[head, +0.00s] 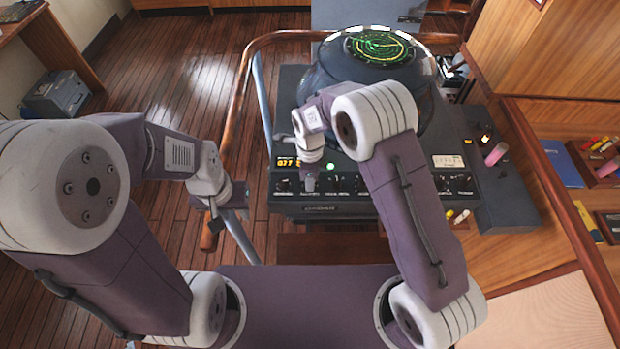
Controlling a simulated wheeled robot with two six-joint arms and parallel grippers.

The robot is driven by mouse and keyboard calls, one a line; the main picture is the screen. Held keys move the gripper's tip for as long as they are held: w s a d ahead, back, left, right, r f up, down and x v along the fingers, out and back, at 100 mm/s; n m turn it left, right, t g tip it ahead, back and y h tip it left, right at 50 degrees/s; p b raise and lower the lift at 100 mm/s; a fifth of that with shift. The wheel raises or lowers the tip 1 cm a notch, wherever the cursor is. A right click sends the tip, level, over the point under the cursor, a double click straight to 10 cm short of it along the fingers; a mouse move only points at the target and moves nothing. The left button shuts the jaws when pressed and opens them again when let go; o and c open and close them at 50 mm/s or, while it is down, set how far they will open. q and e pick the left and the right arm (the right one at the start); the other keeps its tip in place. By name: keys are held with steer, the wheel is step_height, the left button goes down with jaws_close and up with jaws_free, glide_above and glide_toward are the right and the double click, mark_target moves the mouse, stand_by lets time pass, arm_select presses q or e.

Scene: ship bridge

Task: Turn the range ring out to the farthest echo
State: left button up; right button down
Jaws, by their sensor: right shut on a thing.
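The radar console (430,210) stands ahead with a round scope (380,47) on top, showing green rings and bright echo marks. I cannot tell which ring is the range ring or which echo is farthest. An amber readout (287,162) on the front panel seems to read 077. A row of dark knobs (342,184) runs below it. My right gripper (310,182) points down at the panel and is shut on a knob just right of the readout; the gripper mostly hides that knob. My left gripper (218,208) hangs left of the console; its jaws are unclear.
A wooden handrail (238,110) curves round the console's left side, close to my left gripper. A side shelf (500,200) at the console's right holds a pink item (496,153). A grey box (62,95) sits on the floor at far left. The plank floor between is open.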

steer(key=shift+w+r, duration=0.15)
steer(key=c, duration=1.3)
jaws_free()
steer(key=shift+o, duration=0.8)
steer(key=shift+r, duration=0.2)
step_height(320, 180, up, 9)
steer(key=b, duration=0.2)
steer(key=shift+f, duration=0.2)
steer(key=shift+d, duration=0.1)
